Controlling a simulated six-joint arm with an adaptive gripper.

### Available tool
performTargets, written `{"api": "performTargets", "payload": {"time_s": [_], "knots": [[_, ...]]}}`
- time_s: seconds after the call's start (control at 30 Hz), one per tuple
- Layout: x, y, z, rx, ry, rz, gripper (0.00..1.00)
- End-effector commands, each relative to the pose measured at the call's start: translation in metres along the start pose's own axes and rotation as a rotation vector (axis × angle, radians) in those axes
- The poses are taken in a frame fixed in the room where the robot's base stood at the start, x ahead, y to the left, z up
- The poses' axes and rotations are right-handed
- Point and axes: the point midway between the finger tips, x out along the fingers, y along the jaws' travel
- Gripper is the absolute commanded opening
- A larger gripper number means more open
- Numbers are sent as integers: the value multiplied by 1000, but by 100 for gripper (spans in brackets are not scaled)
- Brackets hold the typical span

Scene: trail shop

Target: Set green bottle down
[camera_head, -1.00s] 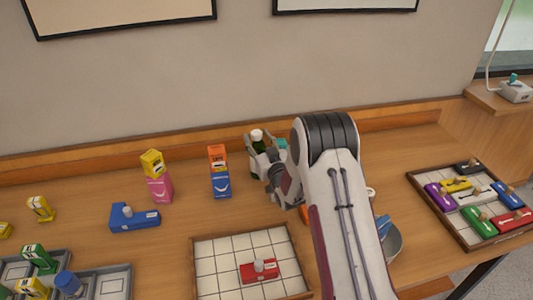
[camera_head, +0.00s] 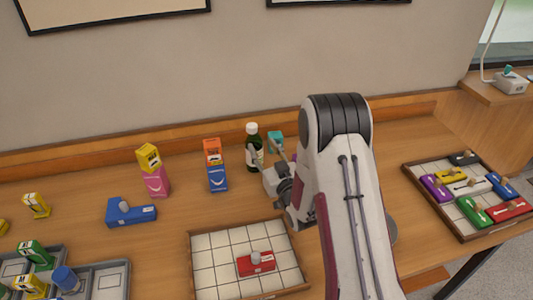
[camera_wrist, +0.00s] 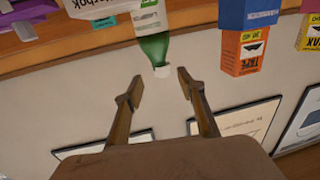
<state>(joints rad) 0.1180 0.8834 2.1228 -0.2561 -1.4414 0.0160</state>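The green bottle (camera_head: 254,157) with a white cap and pale label stands upright on the table near the back wall. My gripper (camera_head: 266,161) is just in front of it and to its right, partly hidden by my arm. In the wrist view, which is upside down, the green bottle (camera_wrist: 154,47) shows just beyond the fingertips. The two fingers of my gripper (camera_wrist: 158,86) are spread wide with nothing between them.
A blue box (camera_head: 217,179) with an orange box (camera_head: 213,150) on top stands left of the bottle. A teal object (camera_head: 275,141) is close to its right. A tiled tray (camera_head: 220,270) with a red block (camera_head: 256,262) lies in front.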

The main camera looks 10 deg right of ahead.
Motion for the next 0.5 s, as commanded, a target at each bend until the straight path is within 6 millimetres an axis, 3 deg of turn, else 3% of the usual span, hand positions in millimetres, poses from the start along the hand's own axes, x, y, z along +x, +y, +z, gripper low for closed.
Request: {"api": "performTargets", "payload": {"time_s": [0.2, 0.5], "knots": [[-16, 1, 0, 1, 1, 2, 40], [-22, 0, 0, 0, 0, 1, 40]]}}
